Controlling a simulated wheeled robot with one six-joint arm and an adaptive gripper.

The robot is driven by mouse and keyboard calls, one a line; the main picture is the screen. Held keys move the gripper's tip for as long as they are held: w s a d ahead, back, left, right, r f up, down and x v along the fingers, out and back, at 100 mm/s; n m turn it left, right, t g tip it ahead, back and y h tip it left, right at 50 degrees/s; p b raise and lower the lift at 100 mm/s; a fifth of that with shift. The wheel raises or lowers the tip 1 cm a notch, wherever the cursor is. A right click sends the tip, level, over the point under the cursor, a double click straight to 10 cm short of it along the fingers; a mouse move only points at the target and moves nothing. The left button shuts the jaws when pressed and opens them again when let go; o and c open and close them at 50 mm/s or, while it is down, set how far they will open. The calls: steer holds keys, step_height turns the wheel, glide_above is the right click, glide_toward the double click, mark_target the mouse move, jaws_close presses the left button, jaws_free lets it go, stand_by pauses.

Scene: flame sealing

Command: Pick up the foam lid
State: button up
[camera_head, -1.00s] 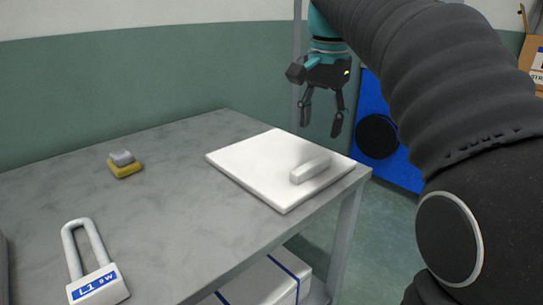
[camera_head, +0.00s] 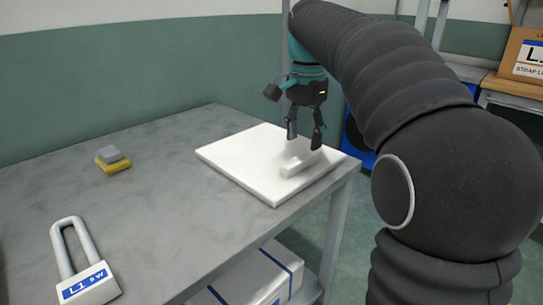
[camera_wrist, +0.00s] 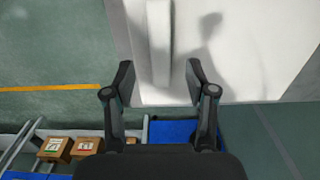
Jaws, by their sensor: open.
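The foam lid (camera_head: 240,168) is a flat white slab with a raised bar handle (camera_head: 300,163), lying on the grey table near its right corner. My gripper (camera_head: 304,143) is open and empty, pointing down just above the handle. In the wrist view the lid (camera_wrist: 240,60) fills the upper right, and the handle (camera_wrist: 159,50) runs lengthwise ahead of the gap between the open fingers (camera_wrist: 160,82). The fingers appear to be above the handle; contact is not visible.
The grey table (camera_head: 150,220) carries a grey-and-yellow block (camera_head: 113,158) and a white padlock-shaped item (camera_head: 85,270) marked L1. A white box with blue stripes (camera_head: 255,280) sits beneath. A cardboard box (camera_head: 525,55) stands far right. The table's middle is clear.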

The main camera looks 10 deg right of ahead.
mark_target(302, 157)
steer(key=shift+a+f+b, duration=0.1)
steer(key=shift+f+b, duration=0.3)
steer(key=shift+f, duration=2.45)
steer(key=shift+c, duration=0.2)
jaws_close()
